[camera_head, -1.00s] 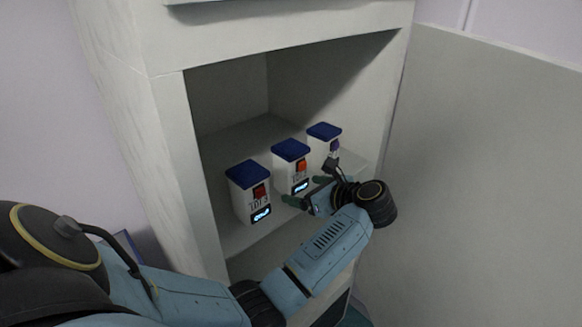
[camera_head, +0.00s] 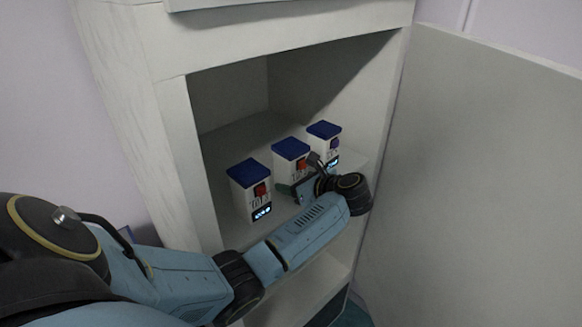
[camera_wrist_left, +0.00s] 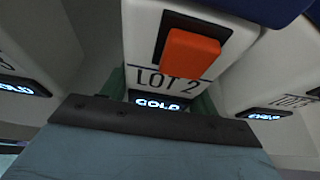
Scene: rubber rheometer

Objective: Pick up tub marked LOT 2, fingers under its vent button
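The LOT 2 tub (camera_head: 288,164), white with a blue lid and an orange-red button, stands in the middle of three tubs on the cabinet shelf. In the left wrist view, the LOT 2 tub (camera_wrist_left: 140,45) shows its orange button (camera_wrist_left: 190,55), its label below that and a lit display reading COLD. My left gripper (camera_head: 298,184) is at the tub's lower front. In the left wrist view, the green fingers of my left gripper (camera_wrist_left: 160,97) are on either side of the tub, below the button. They look open; contact is unclear. My right gripper is out of view.
A tub with a red button (camera_head: 248,190) stands to the left, and one with a purple button (camera_head: 325,137) to the right, both close by. The cabinet's side wall (camera_head: 178,150) and top edge (camera_head: 290,55) frame the shelf. Free room lies behind the tubs.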

